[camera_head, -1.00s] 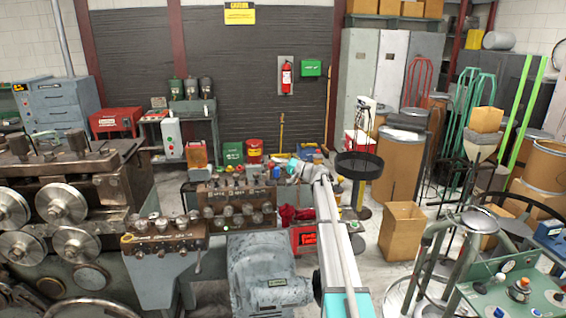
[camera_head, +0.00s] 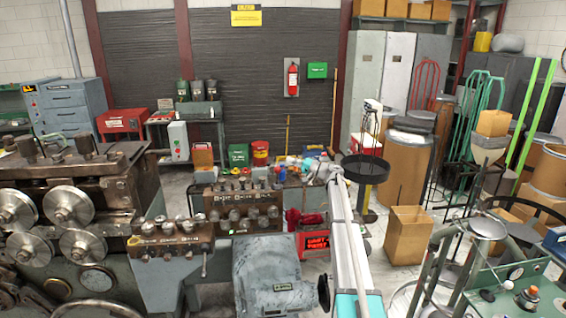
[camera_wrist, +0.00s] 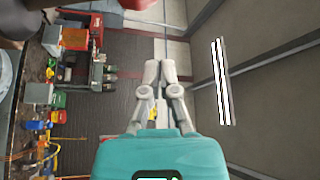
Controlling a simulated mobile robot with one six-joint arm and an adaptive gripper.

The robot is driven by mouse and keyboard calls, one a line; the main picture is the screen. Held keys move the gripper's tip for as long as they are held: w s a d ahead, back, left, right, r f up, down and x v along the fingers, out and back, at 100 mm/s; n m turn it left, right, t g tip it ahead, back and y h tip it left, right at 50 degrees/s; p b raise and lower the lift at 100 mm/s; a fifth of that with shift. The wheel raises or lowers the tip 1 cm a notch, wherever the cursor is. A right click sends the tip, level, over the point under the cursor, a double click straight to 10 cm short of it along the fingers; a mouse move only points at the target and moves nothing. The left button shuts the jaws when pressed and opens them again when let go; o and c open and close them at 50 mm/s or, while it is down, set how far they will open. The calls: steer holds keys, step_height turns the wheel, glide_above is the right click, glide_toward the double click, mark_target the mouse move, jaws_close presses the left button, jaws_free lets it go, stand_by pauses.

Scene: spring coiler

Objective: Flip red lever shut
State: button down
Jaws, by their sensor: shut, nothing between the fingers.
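I cannot clearly pick out the red lever in either view. In the head view my arm reaches forward past the motor to a bench with a row of metal knobs (camera_head: 240,219). My gripper is too small and partly hidden there to read. In the wrist view my gripper (camera_wrist: 160,68) has its two grey fingers together at the tips, with nothing between them. I cannot tell whether either is the lever.
The spring coiler (camera_head: 70,220) with its rollers stands at the left. A grey motor (camera_head: 272,275) sits in front. A red box (camera_head: 314,243) is beside my arm. A cardboard box (camera_head: 407,235) and drums stand to the right. Some floor between them is clear.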

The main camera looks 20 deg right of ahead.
steer(key=f+b+v, duration=0.1)
steer(key=v, duration=0.5)
steer(key=shift+d, duration=0.25)
stand_by(0.3)
steer(key=s+a+f+n+g+h+b, duration=0.1)
steer(key=s+a+f+g+h, duration=0.15)
steer(key=s+a+f, duration=0.5)
steer(key=s+a+f+n+g+h+b, duration=0.1)
steer(key=s+a+f+g, duration=0.3)
steer(key=a, duration=0.6)
steer(key=s+a+f+n+g+h+b, duration=0.1)
steer(key=s+a+f+g+h, duration=0.15)
steer(key=s+a+f, duration=0.4)
steer(key=s+a+f+g+h, duration=0.1)
steer(key=s+a+f+h, duration=0.1)
steer(key=s, duration=0.6)
steer(key=s+a+f+n+g+h+b, duration=0.1)
steer(key=s+a+f+g+h, duration=0.1)
steer(key=s, duration=0.7)
steer(key=s+a+f+n+g+h, duration=0.1)
steer(key=s+a+f+h, duration=0.3)
steer(key=s, duration=0.5)
steer(key=shift+h+b, duration=0.4)
